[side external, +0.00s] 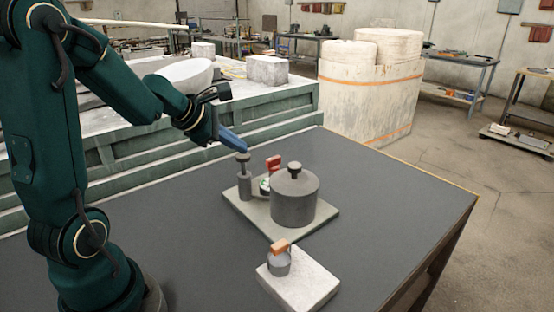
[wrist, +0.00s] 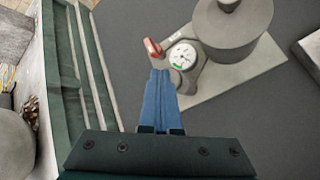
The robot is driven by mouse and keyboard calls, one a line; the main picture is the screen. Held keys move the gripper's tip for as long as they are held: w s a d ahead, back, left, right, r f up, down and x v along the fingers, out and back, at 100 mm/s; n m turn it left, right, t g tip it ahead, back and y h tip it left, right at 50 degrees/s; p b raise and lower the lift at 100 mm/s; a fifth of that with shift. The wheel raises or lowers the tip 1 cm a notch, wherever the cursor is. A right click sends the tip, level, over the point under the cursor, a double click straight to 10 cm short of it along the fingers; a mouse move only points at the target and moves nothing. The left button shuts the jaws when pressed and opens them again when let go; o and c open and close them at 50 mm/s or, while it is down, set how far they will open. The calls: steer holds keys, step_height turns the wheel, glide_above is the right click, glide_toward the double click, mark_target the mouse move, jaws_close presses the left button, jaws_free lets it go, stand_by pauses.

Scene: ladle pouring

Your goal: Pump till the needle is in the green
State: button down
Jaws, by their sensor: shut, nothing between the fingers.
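The pump (side external: 244,186) is a grey upright cylinder with a knob on top, on the left of a pale base plate (side external: 318,228). A squat grey tank (side external: 294,203) with a dark knob stands to its right on the plate. A round white gauge (wrist: 182,56) with a green patch on its lower edge sits between them; the needle is too small to read. A red lever (wrist: 152,47) is beside the gauge. My gripper (side external: 240,148) has its blue fingers shut and empty, close above the pump knob; contact is unclear. In the wrist view the fingers (wrist: 160,75) hide the pump.
A pale block (side external: 312,284) bearing a small grey pot (side external: 279,262) with an orange handle stands at the table's front. A green-sided bench (side external: 270,110) lies behind the table. The dark table (side external: 400,205) is clear to the right.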

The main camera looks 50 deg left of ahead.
mark_target(238, 156)
steer(key=shift+r, duration=0.8)
steer(key=shift+r, duration=2.55)
steer(key=s+d+r+m+h, duration=0.1)
steer(key=s+d+m+h, duration=0.1)
steer(key=d+m, duration=0.55)
steer(key=s+d+r+m+h, duration=0.1)
steer(key=s+d+r+m, duration=0.2)
steer(key=d, duration=0.7)
steer(key=s+f+m+g+y, duration=0.1)
steer(key=s+f+m, duration=0.3)
steer(key=m, duration=0.5)
steer(key=s+f+m+g+y, duration=0.1)
steer(key=s+f+m+g, duration=0.1)
steer(key=s+f+m, duration=0.2)
steer(key=s+m, duration=0.3)
steer(key=m, duration=0.1)
steer(key=shift+s+d+f+m+g, duration=0.2)
steer(key=shift+d+f+m+g, duration=0.05)
steer(key=shift+f+m+g, duration=0.1)
